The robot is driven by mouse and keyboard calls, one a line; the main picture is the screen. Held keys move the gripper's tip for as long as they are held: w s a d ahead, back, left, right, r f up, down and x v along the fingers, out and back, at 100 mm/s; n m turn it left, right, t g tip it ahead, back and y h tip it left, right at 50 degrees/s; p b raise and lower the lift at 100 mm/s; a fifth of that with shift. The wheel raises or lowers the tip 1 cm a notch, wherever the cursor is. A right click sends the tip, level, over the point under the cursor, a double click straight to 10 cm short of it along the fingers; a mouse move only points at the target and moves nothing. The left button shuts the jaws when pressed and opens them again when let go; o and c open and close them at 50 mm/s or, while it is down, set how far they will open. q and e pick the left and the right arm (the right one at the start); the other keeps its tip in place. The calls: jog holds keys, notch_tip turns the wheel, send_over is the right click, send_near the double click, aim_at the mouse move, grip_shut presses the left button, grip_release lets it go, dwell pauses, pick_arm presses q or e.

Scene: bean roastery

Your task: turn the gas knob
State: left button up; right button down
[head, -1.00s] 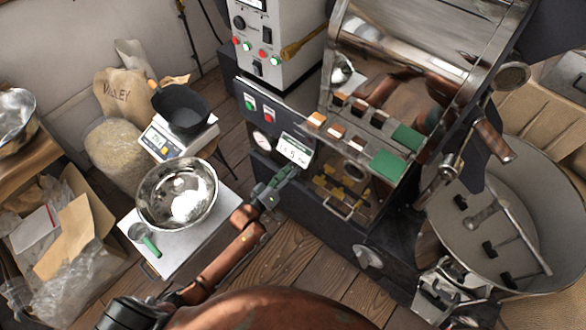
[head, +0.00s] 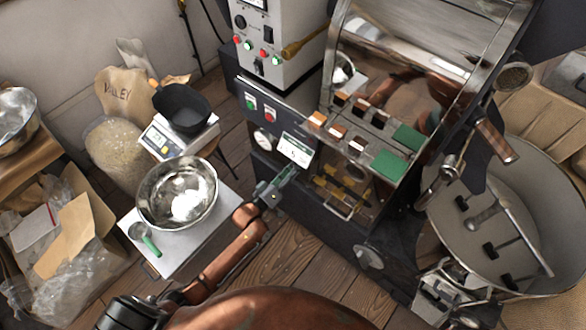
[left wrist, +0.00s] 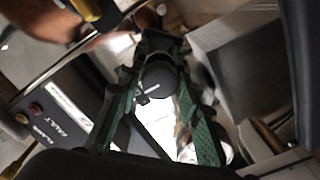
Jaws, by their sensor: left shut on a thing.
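The gas knob (left wrist: 158,82) is a dark round knob with a white pointer line, seen in the left wrist view between my fingers. My left gripper (left wrist: 162,72) is shut on it, with green-padded fingers on either side. In the head view my left gripper (head: 286,175) reaches the front of the dark roaster (head: 300,215), just below the white display. The knob is hidden behind the fingers there. My right gripper is not in view.
To the left, a steel bowl (head: 150,207) stands on a white-topped stand (head: 185,253). A round cooling tray (head: 555,235) is at the right.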

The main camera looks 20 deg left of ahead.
pick_arm(q)
jog(key=shift+m, duration=0.3)
jog(key=m+p, duration=0.3)
jog(key=m, duration=1.6)
jog(key=shift+a+p, duration=0.1)
jog(key=shift+p, duration=0.25)
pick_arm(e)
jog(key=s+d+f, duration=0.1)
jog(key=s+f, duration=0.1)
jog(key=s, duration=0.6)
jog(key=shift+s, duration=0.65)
